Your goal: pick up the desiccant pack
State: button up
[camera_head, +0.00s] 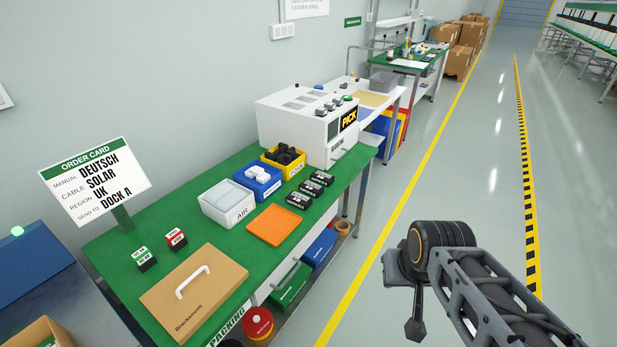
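I cannot single out the desiccant pack for certain. Several small white pieces (258,174) lie in a blue bin (268,190) on the green table; its label is too small to read, and they may be desiccant packs. To its left stands a white bin (236,219) marked AIR, with pale contents. To its right is a yellow bin (297,170) with black items (285,155). My gripper (414,328) hangs over the floor at the lower right, apart from the table. Its fingers are seen edge-on, so I cannot tell whether it is open.
On the green table (160,228) are an orange tray (275,226), several small black labelled blocks (300,200), a cardboard box (194,290) with a white handle and an order card (97,181). A white machine (300,130) marked PICK stands behind. The floor aisle right is clear.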

aim_at(256, 171)
jog(key=z, duration=0.35)
jog(key=k, duration=0.55)
jog(key=z, duration=0.5)
jog(key=i, duration=1.55)
jog(key=u, duration=1.2)
jog(key=i, duration=0.95)
jog(key=u, duration=1.35)
jog(key=i, duration=0.3)
jog(key=u, duration=0.25)
